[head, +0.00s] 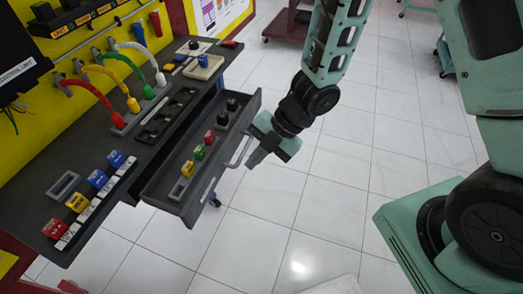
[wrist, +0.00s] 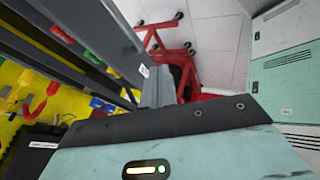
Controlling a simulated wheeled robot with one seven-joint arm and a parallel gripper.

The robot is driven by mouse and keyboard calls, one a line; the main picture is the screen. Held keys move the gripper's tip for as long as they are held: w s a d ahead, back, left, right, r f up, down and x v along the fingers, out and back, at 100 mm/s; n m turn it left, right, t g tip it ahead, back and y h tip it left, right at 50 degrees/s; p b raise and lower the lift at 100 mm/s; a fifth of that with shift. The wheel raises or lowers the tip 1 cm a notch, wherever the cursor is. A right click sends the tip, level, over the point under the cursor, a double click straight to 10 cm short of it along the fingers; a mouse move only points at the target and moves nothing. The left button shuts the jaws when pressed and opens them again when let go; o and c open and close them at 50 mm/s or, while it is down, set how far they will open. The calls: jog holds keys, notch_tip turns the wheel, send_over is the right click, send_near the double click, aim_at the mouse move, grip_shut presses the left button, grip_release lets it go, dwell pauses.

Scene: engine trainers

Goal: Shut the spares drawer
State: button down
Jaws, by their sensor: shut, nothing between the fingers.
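The spares drawer (head: 170,190) is a dark grey tray pulled out from under the black bench top. In the head view it holds yellow, green, red and black parts. A light bar handle (head: 239,152) is on its front. My gripper (head: 256,160) is shut and empty, at the drawer's front by the handle; I cannot tell whether it touches. In the wrist view my gripper's fingers (wrist: 158,88) point past a grey drawer edge (wrist: 85,35). The wrist housing hides much of the lower picture.
The bench top (head: 95,150) carries coloured hoses, labelled blocks and trays. A yellow panel (head: 60,60) stands behind it. White tiled floor (head: 330,200) is open in front of the drawer. A red-framed cart (head: 288,22) stands at the back.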

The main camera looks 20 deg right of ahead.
aim_at(233, 167)
jog(key=a+f, duration=0.1)
jog(key=w+a+f, duration=0.1)
jog(key=a, duration=0.1)
jog(key=a+f+p, duration=0.1)
jog(key=a, duration=0.1)
jog(key=shift+w+f, duration=0.25)
jog(key=shift+w, duration=0.1)
jog(key=shift+w+a+f, duration=0.1)
jog(key=shift+w+a, duration=0.25)
jog(key=shift+a, duration=0.1)
